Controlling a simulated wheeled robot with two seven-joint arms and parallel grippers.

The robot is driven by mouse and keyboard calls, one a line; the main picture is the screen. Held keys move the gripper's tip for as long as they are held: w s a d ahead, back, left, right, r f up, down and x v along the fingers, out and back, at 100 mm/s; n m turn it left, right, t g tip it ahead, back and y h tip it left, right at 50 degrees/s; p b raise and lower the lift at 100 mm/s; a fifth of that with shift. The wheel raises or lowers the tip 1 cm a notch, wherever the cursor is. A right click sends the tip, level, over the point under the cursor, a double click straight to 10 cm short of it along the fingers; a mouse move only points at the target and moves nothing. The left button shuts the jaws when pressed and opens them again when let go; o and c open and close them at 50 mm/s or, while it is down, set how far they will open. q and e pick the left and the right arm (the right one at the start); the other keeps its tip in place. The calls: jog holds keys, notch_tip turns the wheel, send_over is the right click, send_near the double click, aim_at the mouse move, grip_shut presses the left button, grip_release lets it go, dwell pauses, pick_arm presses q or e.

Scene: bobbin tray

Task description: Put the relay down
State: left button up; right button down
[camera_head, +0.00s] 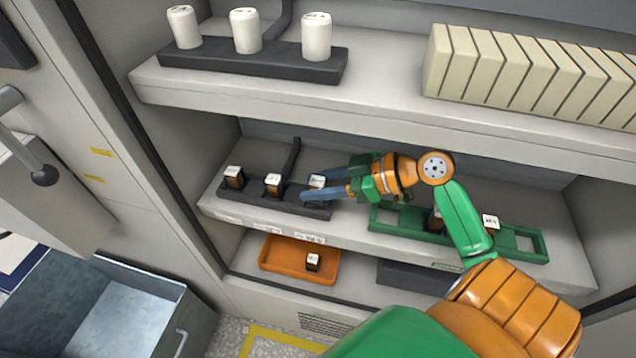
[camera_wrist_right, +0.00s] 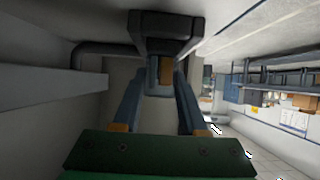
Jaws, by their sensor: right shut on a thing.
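My right gripper (camera_head: 310,188) is shut on a relay (camera_head: 317,180) with a white top. The relay is at the right end of the dark rack (camera_head: 318,212) on the middle shelf, and the fingers partly hide it. Whether it sits fully down in the rack I cannot tell. In the right wrist view, the fingers close around the relay's brownish coil (camera_wrist_right: 166,72), beside a dark block. Two similar relays stand upright in the rack to the left, an outer one (camera_head: 234,177) and a middle one (camera_head: 273,184). My left gripper is not in view.
A green rack (camera_head: 525,240) at the right holds relays, partly behind my arm. An orange tray (camera_head: 275,259) with one relay (camera_head: 313,262) sits on the lower shelf. The upper shelf (camera_head: 230,88) overhangs, carrying white bobbins and a row of cream blocks (camera_head: 500,68).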

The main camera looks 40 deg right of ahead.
jog(key=shift+f+b, duration=0.5)
jog(key=shift+f, duration=0.1)
jog(key=shift+c, duration=2.2)
grip_release()
jog(key=shift+r, duration=0.25)
jog(key=shift+r+p, duration=0.8)
jog(key=shift+p, duration=0.05)
jog(key=shift+s+d+b, duration=0.4)
jog(key=shift+s+d, duration=0.25)
jog(key=shift+s, duration=0.05)
jog(key=v, duration=1)
